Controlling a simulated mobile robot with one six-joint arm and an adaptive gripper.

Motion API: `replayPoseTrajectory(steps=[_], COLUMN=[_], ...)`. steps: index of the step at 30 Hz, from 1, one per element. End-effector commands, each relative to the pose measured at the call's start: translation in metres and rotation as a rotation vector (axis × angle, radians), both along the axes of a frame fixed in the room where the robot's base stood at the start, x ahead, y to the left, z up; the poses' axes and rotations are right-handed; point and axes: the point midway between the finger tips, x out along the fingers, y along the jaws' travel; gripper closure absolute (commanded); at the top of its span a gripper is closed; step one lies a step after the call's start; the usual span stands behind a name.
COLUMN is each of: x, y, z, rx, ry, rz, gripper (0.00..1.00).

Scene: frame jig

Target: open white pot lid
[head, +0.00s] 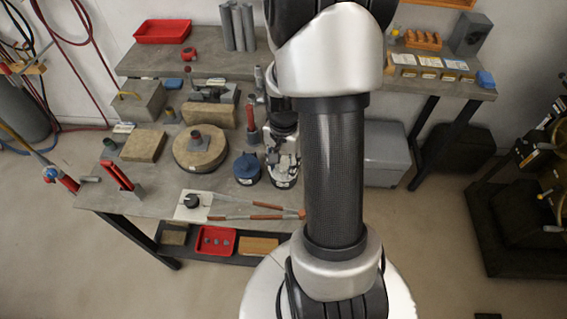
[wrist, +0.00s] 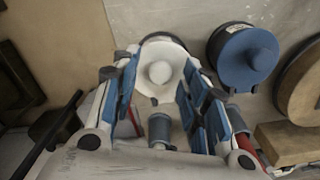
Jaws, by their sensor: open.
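In the wrist view a white pot (wrist: 174,50) stands on the grey bench, its round lid with a pale knob (wrist: 160,72) facing the camera. My gripper (wrist: 163,90) is open, with one blue-padded finger on each side of the knob. I cannot tell whether the fingers touch the lid. In the head view my gripper (head: 283,152) is over the bench, right of a blue pot (head: 247,168), which also shows in the wrist view (wrist: 248,56). The white pot is mostly hidden by my gripper and arm in the head view.
A round stone-like block (head: 200,152) stands left of the blue pot. A white plate with a black knob (head: 192,206) and red-handled tools (head: 250,216) lie near the bench's front edge. A red tray (head: 215,240) is on the shelf below.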

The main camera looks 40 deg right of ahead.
Motion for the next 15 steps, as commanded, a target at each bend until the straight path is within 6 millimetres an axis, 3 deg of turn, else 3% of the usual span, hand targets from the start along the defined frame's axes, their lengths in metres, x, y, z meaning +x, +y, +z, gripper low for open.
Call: replayPoseTrajectory(steps=[3, 15], x=[0.0, 0.0001], y=[0.0, -0.0001], z=[0.0004, 0.0005], rx=[0.0, 0.0], ry=[0.0, 0.0], rz=[0.0, 0.0], gripper=[0.6, 0.86])
